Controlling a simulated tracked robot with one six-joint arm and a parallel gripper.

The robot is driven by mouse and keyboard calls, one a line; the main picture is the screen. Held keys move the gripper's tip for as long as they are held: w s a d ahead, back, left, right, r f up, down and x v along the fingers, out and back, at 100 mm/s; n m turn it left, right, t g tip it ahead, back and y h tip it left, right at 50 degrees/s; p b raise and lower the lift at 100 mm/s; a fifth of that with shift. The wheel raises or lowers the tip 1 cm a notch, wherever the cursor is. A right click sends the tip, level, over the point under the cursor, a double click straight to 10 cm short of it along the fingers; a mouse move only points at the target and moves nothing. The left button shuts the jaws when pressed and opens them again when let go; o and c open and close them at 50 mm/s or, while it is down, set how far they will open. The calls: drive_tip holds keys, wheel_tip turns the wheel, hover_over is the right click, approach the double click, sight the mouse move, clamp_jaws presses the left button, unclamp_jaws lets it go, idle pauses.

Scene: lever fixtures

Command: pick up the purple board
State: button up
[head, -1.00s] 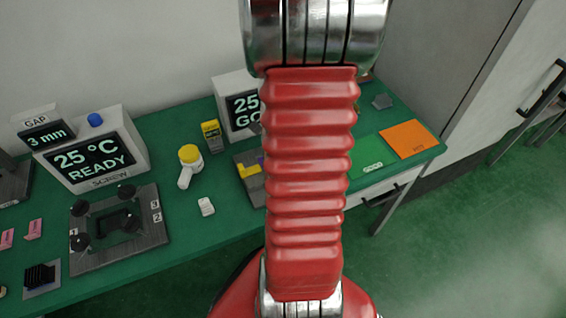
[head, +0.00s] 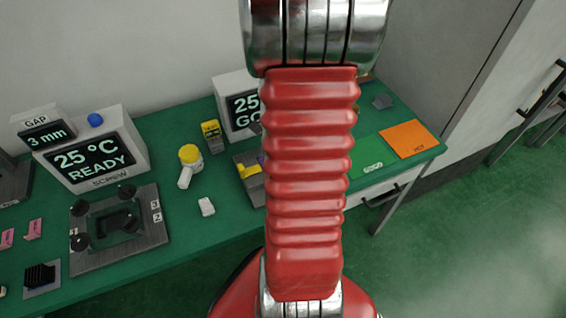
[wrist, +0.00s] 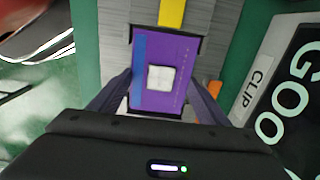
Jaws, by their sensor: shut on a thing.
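The purple board (wrist: 180,52) shows in the wrist view, with a pale square in its middle and a blue strip along its left edge. It lies over a grey fixture (wrist: 112,40) with a yellow lever (wrist: 171,14) at its top edge. My gripper (wrist: 160,88) is shut on the board, one dark finger on each side. I cannot tell whether the board is clear of the fixture. In the head view my red arm hides the gripper and most of the board; the grey fixture and its yellow part (head: 249,170) show left of the arm.
A CLIP display box (wrist: 262,92) stands close on the right in the wrist view. In the head view, a SCREW display box (head: 95,160), a knobbed fixture (head: 147,240) and a yellow-capped bottle (head: 189,155) stand left. An orange mat (head: 408,138) lies right.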

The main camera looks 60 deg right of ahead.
drive_tip(key=shift+r, duration=0.1)
wheel_tip(320, 180, up, 10)
idle(0.7)
idle(0.4)
